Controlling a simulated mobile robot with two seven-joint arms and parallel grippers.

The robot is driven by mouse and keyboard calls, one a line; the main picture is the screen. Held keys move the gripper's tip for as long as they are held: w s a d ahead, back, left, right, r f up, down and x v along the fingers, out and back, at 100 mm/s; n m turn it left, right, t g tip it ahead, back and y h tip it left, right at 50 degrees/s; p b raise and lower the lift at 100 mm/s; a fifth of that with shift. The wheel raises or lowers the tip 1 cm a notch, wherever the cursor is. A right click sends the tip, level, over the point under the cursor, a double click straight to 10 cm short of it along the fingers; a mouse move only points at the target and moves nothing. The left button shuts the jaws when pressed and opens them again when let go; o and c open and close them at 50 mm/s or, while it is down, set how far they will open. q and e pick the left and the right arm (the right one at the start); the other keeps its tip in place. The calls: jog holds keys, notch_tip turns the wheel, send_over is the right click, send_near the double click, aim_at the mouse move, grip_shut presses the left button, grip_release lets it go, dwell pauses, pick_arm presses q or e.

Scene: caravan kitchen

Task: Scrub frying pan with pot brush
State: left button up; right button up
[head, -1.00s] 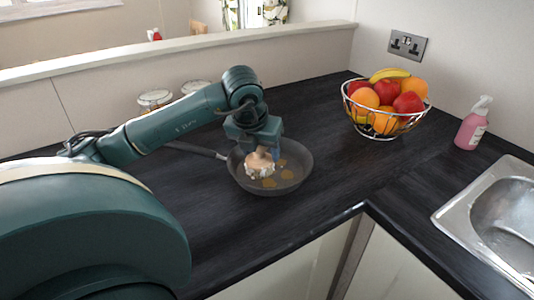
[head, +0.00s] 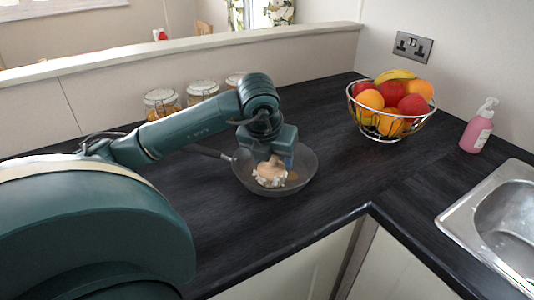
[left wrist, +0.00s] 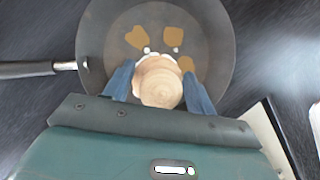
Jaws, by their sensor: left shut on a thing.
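The dark frying pan (head: 305,177) sits on the black worktop with its handle pointing left. It also shows in the left wrist view (left wrist: 215,40), with several brown stains (left wrist: 173,37) on its floor. My left gripper (head: 277,158) is over the pan, pointing down. Its blue fingers are shut on the pot brush (head: 269,174), which has a round wooden head and pale bristles. The brush (left wrist: 158,82) is inside the pan, bristles down at the pan floor; exact contact is hidden under the head. My right gripper is not in view.
A wire fruit bowl (head: 389,133) stands to the right of the pan. A pink soap bottle (head: 477,130) and a metal sink (head: 458,212) are at the far right. Several glass jars (head: 161,103) stand behind my left arm.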

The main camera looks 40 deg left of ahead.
pick_arm(q)
jog(key=shift+w+d+f+p, duration=0.1)
jog(key=shift+w+d+p, duration=0.3)
jog(key=shift+d, duration=0.4)
jog(key=shift+w+a, duration=0.2)
jog(key=shift+w, duration=1.3)
jog(key=shift+w+a+b, duration=0.15)
jog(key=shift+w+a, duration=0.15)
jog(key=shift+a, duration=0.35)
jog(key=shift+w+a+b, duration=0.15)
jog(key=shift+w+a, duration=0.1)
jog(key=shift+a, duration=0.4)
jog(key=shift+s+a+f+b, duration=0.1)
jog(key=shift+s+a+b, duration=0.3)
jog(key=shift+a, duration=0.2)
jog(key=shift+s+a+b, duration=0.4)
jog(key=shift+s+a, duration=0.05)
jog(key=shift+a, duration=0.1)
jog(key=shift+s+b, duration=0.45)
jog(key=shift+s, duration=0.1)
jog(key=shift+s+d+b, duration=0.15)
jog(key=shift+s+b, duration=0.25)
jog(key=shift+s, duration=0.45)
jog(key=shift+r, duration=0.2)
jog(key=shift+d, duration=0.15)
